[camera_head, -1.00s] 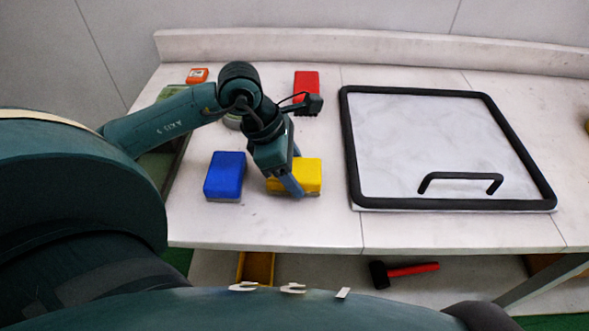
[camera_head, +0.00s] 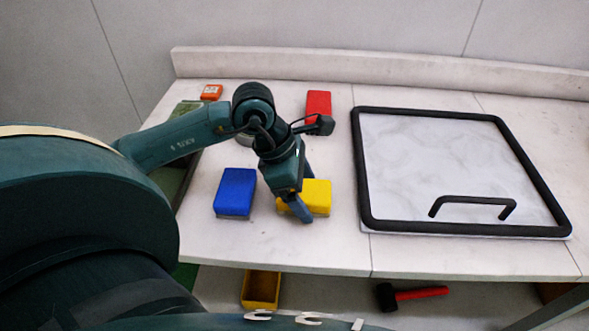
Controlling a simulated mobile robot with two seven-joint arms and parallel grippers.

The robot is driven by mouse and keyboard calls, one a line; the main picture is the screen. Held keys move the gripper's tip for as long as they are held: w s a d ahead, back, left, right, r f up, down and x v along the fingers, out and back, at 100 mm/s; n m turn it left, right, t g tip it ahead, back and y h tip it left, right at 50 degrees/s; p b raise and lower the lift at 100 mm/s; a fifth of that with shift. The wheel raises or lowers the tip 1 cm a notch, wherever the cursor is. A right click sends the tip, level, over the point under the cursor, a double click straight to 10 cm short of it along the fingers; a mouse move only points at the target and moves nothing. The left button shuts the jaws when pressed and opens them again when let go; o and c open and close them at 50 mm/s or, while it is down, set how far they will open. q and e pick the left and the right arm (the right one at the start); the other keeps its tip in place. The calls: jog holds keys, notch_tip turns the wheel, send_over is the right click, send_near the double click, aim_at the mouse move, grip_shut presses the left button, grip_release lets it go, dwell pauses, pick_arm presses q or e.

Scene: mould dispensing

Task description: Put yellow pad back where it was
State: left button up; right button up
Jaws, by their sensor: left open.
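The yellow pad (camera_head: 318,197) lies flat on the white table, to the right of the blue pad (camera_head: 235,192). My left gripper (camera_head: 306,198) is over the left part of the yellow pad, pointing down. Its fingers are apart, one in front of the pad's near edge and one toward its far side. They hide part of the pad's left end. I cannot tell whether the fingers touch it. My right gripper is not in view.
A red pad (camera_head: 318,104) lies behind my left gripper. A black-framed board (camera_head: 455,170) with a handle fills the table's right side. A small orange item (camera_head: 211,92) is at the back left. A yellow bin (camera_head: 261,289) and a red-handled hammer (camera_head: 415,294) are below the table top.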

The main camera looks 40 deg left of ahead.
pick_arm(q)
jog(key=v, duration=1.1)
jog(key=shift+r, duration=0.35)
jog(key=shift+s+a, duration=0.1)
jog(key=shift+s, duration=0.05)
